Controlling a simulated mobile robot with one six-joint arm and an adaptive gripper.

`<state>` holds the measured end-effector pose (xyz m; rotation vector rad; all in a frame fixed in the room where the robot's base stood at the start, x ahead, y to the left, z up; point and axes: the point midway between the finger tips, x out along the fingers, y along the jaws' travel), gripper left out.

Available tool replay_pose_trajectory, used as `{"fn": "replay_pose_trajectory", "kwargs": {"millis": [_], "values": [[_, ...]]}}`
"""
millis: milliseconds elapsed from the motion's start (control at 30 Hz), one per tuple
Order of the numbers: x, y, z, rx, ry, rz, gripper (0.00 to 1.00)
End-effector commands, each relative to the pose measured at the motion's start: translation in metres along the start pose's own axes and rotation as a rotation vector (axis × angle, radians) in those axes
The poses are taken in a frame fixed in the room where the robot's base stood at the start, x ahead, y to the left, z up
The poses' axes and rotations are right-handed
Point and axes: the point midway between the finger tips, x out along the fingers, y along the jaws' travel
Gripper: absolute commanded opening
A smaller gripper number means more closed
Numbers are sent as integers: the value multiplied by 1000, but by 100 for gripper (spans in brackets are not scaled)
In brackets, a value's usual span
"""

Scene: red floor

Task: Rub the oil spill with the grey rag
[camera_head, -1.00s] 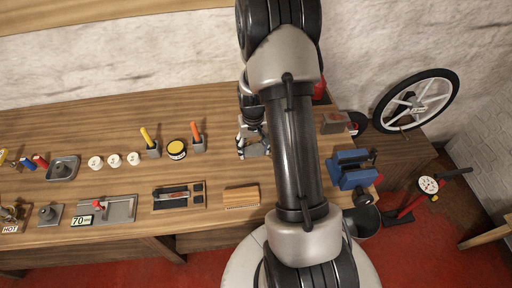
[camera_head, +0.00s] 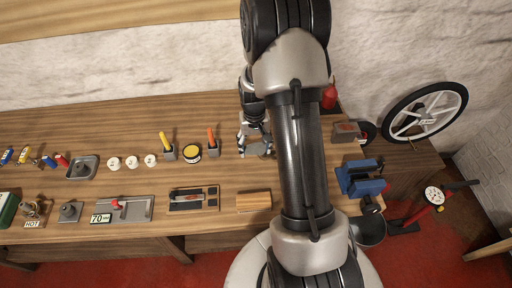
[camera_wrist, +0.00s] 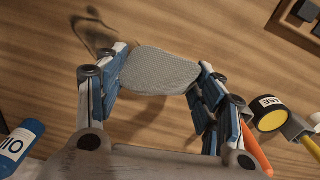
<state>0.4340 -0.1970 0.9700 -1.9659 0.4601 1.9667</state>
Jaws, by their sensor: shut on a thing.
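My gripper (camera_head: 254,146) is over the workbench, right of the orange-handled tool. In the wrist view, its blue-padded fingers (camera_wrist: 158,88) are closed on the grey rag (camera_wrist: 160,68), a ribbed, rounded piece spanning between them. The rag (camera_head: 259,149) shows as a small grey patch in the head view. It is low over the wood; I cannot tell if it touches. A dark brown glossy patch (camera_wrist: 93,34), apparently the oil spill, lies beyond the rag's upper left edge in the wrist view. I cannot make out the spill in the head view, where my arm covers that area.
A blue oil bottle (camera_wrist: 20,148) stands at the wrist view's lower left. A yellow-topped tin (camera_head: 191,151) and orange-handled tool (camera_head: 212,140) stand left of my gripper. A wooden block (camera_head: 254,201) lies in front; a blue vise (camera_head: 360,178) is at right.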

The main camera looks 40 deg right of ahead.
Motion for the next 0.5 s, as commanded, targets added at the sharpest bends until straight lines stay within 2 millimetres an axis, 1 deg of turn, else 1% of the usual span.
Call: {"fn": "replay_pose_trajectory", "kwargs": {"millis": [33, 200, 300, 500], "values": [[-8, -1, -1, -1, 1, 0, 43], [-22, -3, -2, -2, 1, 0, 43], [-26, -4, -2, -2, 1, 0, 43], [-25, -4, -2, -2, 0, 0, 43]]}}
